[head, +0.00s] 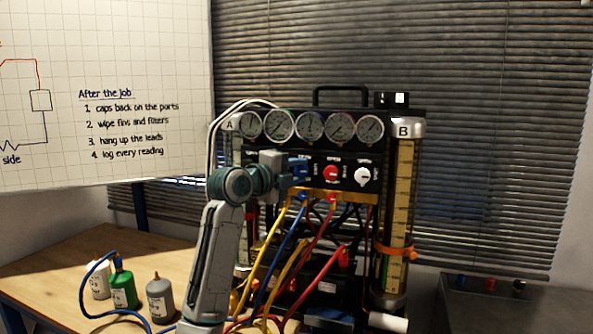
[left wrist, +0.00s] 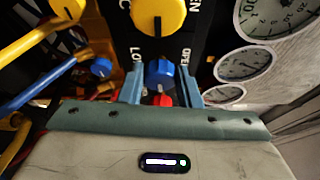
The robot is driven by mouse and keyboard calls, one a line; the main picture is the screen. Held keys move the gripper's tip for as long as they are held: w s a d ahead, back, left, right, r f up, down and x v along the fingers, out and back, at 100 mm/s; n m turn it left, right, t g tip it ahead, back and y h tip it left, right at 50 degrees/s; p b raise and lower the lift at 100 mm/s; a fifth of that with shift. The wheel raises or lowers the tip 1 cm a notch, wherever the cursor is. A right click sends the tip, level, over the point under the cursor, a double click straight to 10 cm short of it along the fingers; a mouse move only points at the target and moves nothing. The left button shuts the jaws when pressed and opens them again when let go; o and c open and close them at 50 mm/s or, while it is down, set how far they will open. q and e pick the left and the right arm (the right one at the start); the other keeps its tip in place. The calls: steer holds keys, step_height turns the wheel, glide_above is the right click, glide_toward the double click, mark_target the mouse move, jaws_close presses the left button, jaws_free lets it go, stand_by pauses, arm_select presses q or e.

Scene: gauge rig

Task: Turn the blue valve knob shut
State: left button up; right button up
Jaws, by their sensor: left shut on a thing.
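The blue valve knob (head: 299,168) is on the black front panel of the gauge rig, below the row of gauges. In the left wrist view the blue knob (left wrist: 160,74) sits between the two fingers, with lettering on either side of it that is partly covered. My left gripper (head: 292,167) reaches it from the left and is shut on it; in the left wrist view the fingers (left wrist: 161,84) flank the knob. I cannot tell the knob's exact angle. My right gripper is not in view.
A red knob (head: 331,173) and a white knob (head: 362,176) are to the right on the panel. A yellow knob (left wrist: 158,12) is beside the blue one. Yellow, blue and red hoses (head: 297,240) hang below. Bottles (head: 123,289) stand on the wooden table (head: 50,262).

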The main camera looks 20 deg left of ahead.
arm_select(q)
steer(key=shift+m, duration=0.3)
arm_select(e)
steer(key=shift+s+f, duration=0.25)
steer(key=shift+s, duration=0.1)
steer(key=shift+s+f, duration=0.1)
arm_select(q)
steer(key=o, duration=1)
steer(key=shift+c, duration=0.2)
